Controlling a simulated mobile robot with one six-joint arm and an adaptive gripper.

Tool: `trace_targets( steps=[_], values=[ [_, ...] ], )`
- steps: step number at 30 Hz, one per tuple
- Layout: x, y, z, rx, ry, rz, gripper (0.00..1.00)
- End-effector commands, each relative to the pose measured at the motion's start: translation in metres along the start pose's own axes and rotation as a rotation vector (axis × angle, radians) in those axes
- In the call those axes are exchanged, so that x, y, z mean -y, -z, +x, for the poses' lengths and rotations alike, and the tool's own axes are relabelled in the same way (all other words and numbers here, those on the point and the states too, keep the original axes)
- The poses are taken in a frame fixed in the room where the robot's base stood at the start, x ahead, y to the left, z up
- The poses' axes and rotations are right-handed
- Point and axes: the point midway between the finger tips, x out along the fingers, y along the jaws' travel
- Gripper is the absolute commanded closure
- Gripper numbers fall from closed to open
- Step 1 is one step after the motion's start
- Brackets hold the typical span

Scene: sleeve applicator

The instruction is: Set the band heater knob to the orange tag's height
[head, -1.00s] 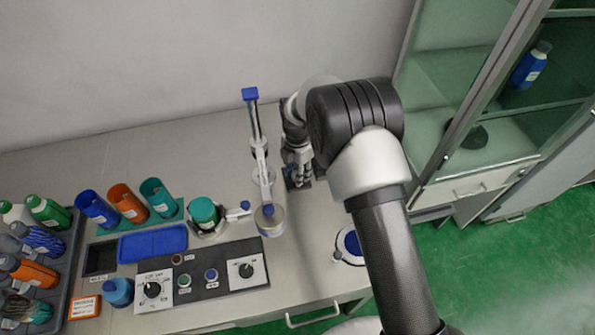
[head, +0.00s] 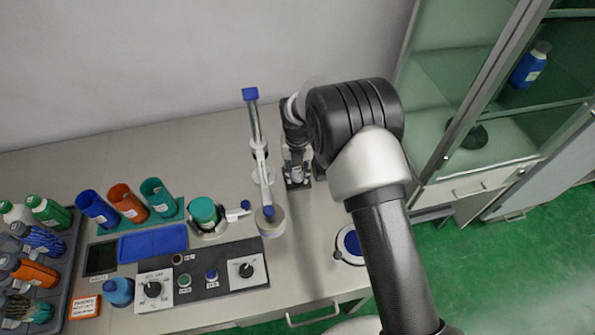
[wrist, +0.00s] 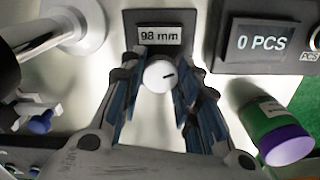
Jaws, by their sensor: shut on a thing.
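A round white knob (wrist: 158,76) with a dark pointer line sits just below a small display (wrist: 160,37) reading "98 mm" in the wrist view. The pointer points to the right and slightly up. My gripper (wrist: 161,82) has its two fingers on either side of this knob and is shut on it. In the head view my gripper (head: 297,181) is at the back of the bench, and the knob cannot be made out there. An orange tag (head: 85,307) with a white label lies at the front left of the bench; its writing is too small to read.
A stand with a blue-topped post (head: 250,95) rises just left of my gripper. A "0 PCS" counter (wrist: 262,44) and a purple-capped green container (wrist: 285,145) are to the right in the wrist view. A control panel (head: 212,292) and several coloured cups stand further left.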

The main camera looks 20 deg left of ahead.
Motion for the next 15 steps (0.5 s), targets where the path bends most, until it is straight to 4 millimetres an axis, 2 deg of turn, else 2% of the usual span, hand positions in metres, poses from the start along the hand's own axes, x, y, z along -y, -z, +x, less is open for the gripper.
trace_targets(
  steps=[6, 15],
  values=[
    [-0.0002, -0.0005, -0.0004, 0.001, 0.0, -0.085, 0.94],
    [-0.0002, -0.0005, -0.0004, 0.002, 0.0, -0.124, 0.94]
  ],
)
